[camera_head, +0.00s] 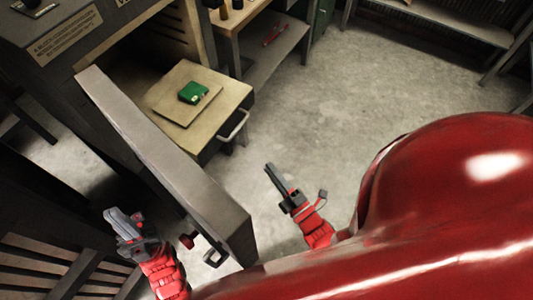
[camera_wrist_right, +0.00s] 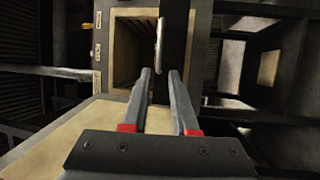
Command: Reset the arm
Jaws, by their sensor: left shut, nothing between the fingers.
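My left gripper (camera_head: 122,222) is at the lower left in the head view, shut and empty, beside the grey panel (camera_head: 165,160). My right gripper (camera_head: 274,178) is near the picture's middle, over the bare floor and apart from the open drawer (camera_head: 215,132). In the right wrist view my right gripper (camera_wrist_right: 160,72) shows two straight grey fingers with a gap between them and nothing held.
A green object (camera_head: 193,92) lies on a flat board (camera_head: 170,105) on the drawer, which has a metal handle (camera_head: 234,127). A shelf unit (camera_head: 250,50) stands behind. The concrete floor (camera_head: 320,110) to the right is clear. A pale metal handle (camera_wrist_right: 159,38) shows ahead in the wrist view.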

